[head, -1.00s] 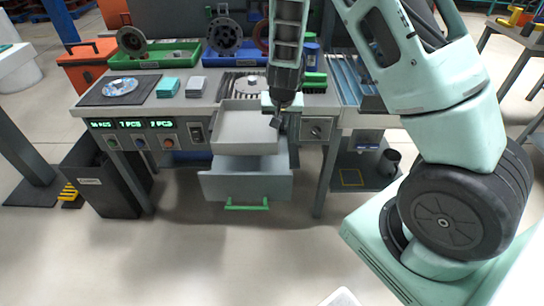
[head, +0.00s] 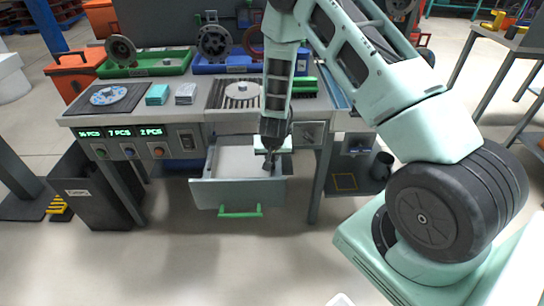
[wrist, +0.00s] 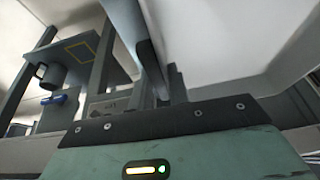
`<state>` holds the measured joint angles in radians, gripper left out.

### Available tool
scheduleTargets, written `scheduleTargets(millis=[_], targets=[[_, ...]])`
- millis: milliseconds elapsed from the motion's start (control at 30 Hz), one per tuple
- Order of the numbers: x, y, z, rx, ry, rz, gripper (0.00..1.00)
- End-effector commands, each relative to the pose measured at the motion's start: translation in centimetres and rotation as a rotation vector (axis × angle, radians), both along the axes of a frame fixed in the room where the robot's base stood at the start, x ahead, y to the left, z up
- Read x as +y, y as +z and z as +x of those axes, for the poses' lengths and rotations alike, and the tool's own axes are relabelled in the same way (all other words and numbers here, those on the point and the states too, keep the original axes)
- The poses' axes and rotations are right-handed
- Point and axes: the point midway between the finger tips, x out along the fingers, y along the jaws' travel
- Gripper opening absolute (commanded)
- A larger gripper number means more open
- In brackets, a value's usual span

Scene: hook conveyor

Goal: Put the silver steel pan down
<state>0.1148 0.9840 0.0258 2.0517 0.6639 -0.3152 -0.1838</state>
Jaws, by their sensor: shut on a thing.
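The silver steel pan (head: 238,160) is a shallow, square, light grey tray. In the head view it sits low inside the open drawer (head: 238,194) under the workbench, behind the drawer's grey front with its green handle. My gripper (head: 268,165) points down at the pan's right side and is shut on it. A broad pale surface, likely the pan (wrist: 215,40), fills the right of the wrist view. I cannot tell whether the pan's underside touches the drawer floor.
The workbench (head: 205,117) above carries a round part on a ribbed plate (head: 240,95), green and blue bins, and small stacks. A dark bin (head: 100,190) stands at left. A low shelf with a dark cup (head: 383,164) is at right. The floor in front is clear.

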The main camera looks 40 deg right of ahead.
Motion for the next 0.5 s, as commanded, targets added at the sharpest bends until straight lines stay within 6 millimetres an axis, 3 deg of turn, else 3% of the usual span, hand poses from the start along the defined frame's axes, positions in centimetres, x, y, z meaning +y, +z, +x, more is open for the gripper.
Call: scheduleTargets(millis=[200, 233, 300, 500], targets=[[-0.01, -0.13, 0.03, -0.001, 0.000, -0.001, 0.00], [-0.01, -0.14, -0.03, 0.001, 0.000, -0.001, 0.24], [-0.02, -0.09, -0.03, 0.001, 0.000, 0.000, 0.40], [-0.02, -0.08, -0.04, 0.001, 0.000, 0.000, 0.40]])
